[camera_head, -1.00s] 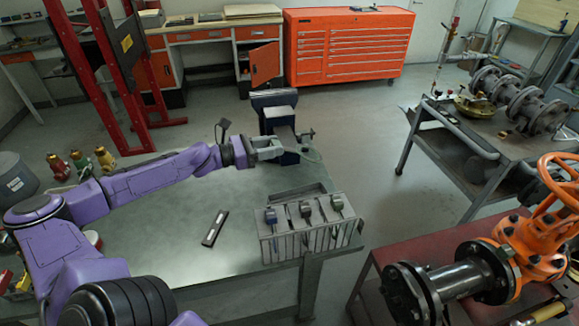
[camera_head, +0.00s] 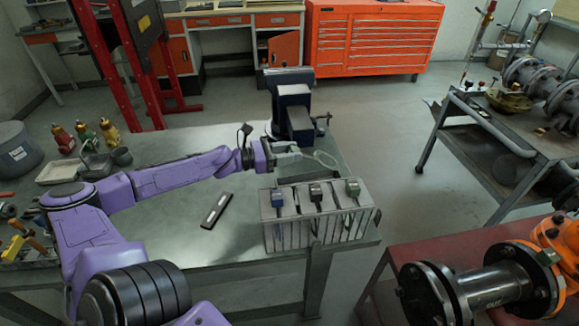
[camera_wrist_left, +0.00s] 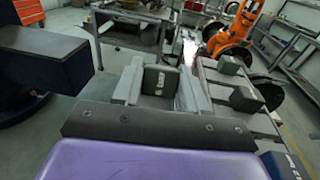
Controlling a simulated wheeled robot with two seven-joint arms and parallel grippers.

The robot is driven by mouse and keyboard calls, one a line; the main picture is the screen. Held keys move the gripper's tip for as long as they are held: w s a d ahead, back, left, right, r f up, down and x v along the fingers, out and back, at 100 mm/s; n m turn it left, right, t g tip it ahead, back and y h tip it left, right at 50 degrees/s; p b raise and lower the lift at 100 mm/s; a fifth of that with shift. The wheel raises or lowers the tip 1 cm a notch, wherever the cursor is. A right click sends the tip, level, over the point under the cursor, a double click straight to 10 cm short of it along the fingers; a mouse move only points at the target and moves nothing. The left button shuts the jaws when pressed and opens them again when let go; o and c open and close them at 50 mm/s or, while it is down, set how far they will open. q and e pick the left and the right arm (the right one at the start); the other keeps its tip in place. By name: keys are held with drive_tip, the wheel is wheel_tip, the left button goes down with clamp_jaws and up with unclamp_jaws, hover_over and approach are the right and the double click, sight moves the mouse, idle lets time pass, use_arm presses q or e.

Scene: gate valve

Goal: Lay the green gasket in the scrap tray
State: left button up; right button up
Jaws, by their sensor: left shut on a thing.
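In the left wrist view, the fingers (camera_wrist_left: 158,88) close around a dark green piece with white lettering; whether this is part of the gasket is hard to tell. A pale shallow tray (camera_head: 58,172) lies at the table's back left; I cannot tell whether it is the scrap tray. My right gripper is not in view.
A blue-grey vise (camera_head: 294,112) stands just behind the gripper. A rack (camera_head: 318,228) with several tools stands at the table's front right. A dark bar-shaped object (camera_head: 216,211) lies mid-table. Colored bottles (camera_head: 86,134) stand back left. The table around the bar is clear.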

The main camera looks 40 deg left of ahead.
use_arm(q)
drive_tip(key=shift+s+f, duration=0.1)
drive_tip(key=shift+f, duration=0.4)
drive_tip(key=shift+r, duration=0.15)
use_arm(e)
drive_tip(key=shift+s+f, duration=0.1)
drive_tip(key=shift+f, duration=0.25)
